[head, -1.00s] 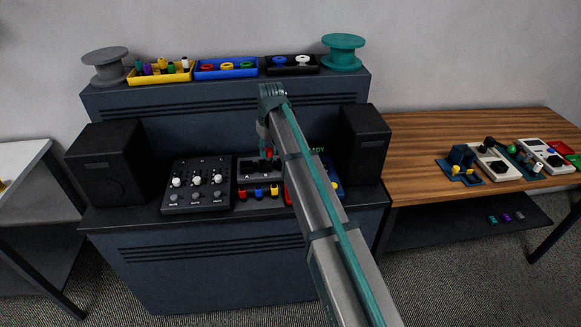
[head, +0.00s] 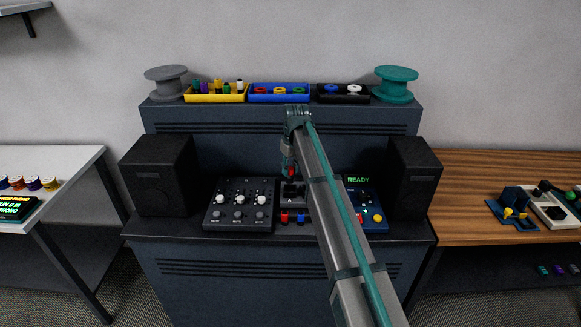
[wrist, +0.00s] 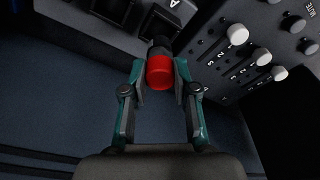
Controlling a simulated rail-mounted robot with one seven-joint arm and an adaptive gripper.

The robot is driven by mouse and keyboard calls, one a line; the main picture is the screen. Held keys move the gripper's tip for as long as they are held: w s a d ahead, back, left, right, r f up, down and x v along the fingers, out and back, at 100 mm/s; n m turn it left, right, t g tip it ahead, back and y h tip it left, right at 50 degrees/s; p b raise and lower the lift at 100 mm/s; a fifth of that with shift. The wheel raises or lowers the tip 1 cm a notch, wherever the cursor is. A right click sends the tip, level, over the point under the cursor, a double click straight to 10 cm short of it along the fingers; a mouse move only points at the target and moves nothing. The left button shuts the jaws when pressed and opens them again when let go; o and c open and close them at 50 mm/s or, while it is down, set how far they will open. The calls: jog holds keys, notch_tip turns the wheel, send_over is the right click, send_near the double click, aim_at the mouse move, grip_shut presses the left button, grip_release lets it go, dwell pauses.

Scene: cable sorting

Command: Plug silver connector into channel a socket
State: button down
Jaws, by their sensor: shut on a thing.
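My gripper (wrist: 160,82) is shut on a red cylindrical plug (wrist: 160,72) with a dark front end, in the wrist view. The dark end points up the picture to the edge of a grey panel (wrist: 100,38) with dark square sockets. A letter A (wrist: 172,4) marks the socket nearest the plug. I cannot tell whether the tip touches a socket. In the head view the red plug (head: 291,172) hangs just above the small socket panel (head: 293,192), partly behind my arm. No clearly silver connector shows.
A mixer with white knobs (head: 240,205) stands left of the panel, and a blue unit with a READY display (head: 358,180) right of it. Black speakers (head: 160,175) (head: 414,175) flank them. Red and blue pieces (head: 284,217) sit at the panel's front.

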aim_at(290, 179)
jog(key=shift+f+b, duration=0.55)
jog(key=shift+f, duration=2.25)
dwell(1.5)
jog(key=shift+c, duration=1.7)
grip_release()
jog(key=shift+r, duration=0.1)
jog(key=shift+r+p, duration=1.9)
jog(key=shift+r, duration=1.55)
